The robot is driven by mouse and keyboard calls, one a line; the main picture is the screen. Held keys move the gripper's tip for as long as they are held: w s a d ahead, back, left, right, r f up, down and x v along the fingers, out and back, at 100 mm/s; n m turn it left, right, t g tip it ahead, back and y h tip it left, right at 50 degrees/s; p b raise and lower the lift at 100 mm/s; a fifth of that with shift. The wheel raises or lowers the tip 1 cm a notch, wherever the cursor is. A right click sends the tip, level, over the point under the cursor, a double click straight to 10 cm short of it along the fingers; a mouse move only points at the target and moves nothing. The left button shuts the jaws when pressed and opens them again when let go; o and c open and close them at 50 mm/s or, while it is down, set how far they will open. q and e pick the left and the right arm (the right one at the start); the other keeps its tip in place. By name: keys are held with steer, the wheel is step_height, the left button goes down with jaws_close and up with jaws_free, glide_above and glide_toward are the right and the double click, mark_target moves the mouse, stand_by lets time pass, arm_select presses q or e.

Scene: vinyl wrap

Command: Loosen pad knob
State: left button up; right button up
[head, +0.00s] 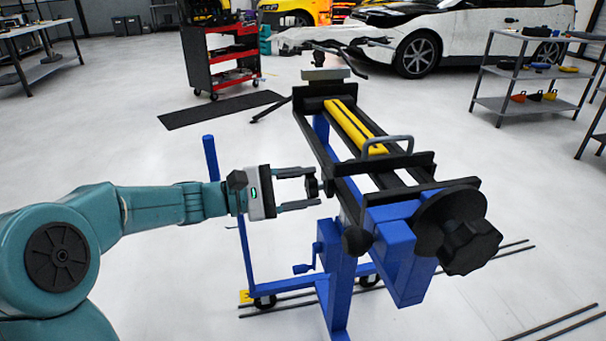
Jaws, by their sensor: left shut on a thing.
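A blue and black stand (390,235) with a long black frame and a yellow bar (355,127) stands in the middle. A small black knob (313,187) sits at the left side of the frame. My left gripper (312,188) reaches in from the left and is shut on this knob, one finger above and one below. A large black star-shaped knob (470,247) is on the near right end of the stand. A round black knob (357,240) is below the frame. Which knob is the pad knob is not marked. My right gripper is out of view.
A blue upright post (211,160) of the stand rises behind my left forearm. A red tool cart (221,60) and a black floor mat (222,109) are behind. A grey shelf (525,75) is at right. Black rods (555,325) lie on the open floor.

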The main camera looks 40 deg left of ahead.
arm_select(q)
steer(key=n+p, duration=0.4)
steer(key=p, duration=0.1)
steer(key=n+p, duration=0.2)
steer(key=p, duration=0.1)
steer(key=shift+a+r+n, duration=0.1)
steer(key=shift+r+n, duration=0.15)
steer(key=shift+n, duration=0.15)
steer(key=shift+f+n+p, duration=0.2)
steer(key=shift+n+p, duration=0.9)
steer(key=shift+p, duration=0.15)
steer(key=o, duration=1)
steer(key=shift+o, duration=0.2)
steer(key=shift+a, duration=0.1)
steer(key=p+v, duration=0.1)
steer(key=v, duration=1.5)
steer(key=shift+s, duration=0.15)
